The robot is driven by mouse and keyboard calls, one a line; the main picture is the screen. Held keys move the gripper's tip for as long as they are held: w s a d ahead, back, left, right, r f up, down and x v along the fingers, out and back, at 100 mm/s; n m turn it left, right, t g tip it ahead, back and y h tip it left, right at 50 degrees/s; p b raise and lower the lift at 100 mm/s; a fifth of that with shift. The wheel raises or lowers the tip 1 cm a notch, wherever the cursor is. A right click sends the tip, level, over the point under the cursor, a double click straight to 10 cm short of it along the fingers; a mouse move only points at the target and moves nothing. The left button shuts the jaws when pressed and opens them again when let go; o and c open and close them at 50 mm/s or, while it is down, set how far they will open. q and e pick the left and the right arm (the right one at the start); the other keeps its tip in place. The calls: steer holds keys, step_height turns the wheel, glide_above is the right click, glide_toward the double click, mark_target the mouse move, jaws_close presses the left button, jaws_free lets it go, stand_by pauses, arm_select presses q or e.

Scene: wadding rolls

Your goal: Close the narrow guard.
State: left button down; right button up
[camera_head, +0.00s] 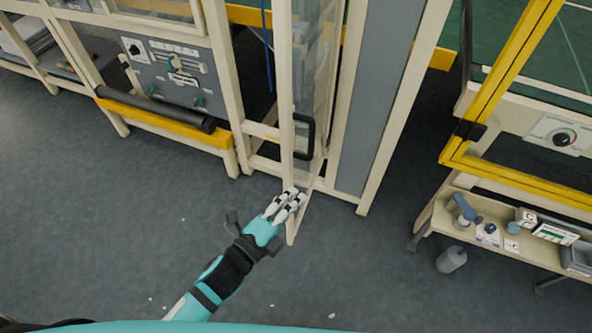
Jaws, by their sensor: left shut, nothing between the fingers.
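The narrow guard (311,80) is a tall, cream-framed clear panel in the middle of the head view. It stands swung out from the machine frame, with its free edge towards me. A black handle (310,137) is on it. My left gripper (293,197) is shut and empty, with its fingers at the lower part of the guard's free edge. I cannot tell whether they touch it. My right gripper is not in view.
A grey column panel (372,90) stands right of the guard. A yellow-framed guard (500,90) and a low shelf (490,230) with small items are at the right. A control panel (178,75) and dark roller (155,108) are at the left. The grey floor (110,220) is mostly clear.

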mark_target(309, 161)
arm_select(q)
steer(key=p+x, duration=0.2)
steer(key=x, duration=0.6)
steer(key=a+p, duration=0.1)
steer(key=a, duration=0.3)
steer(key=shift+w+a, duration=0.15)
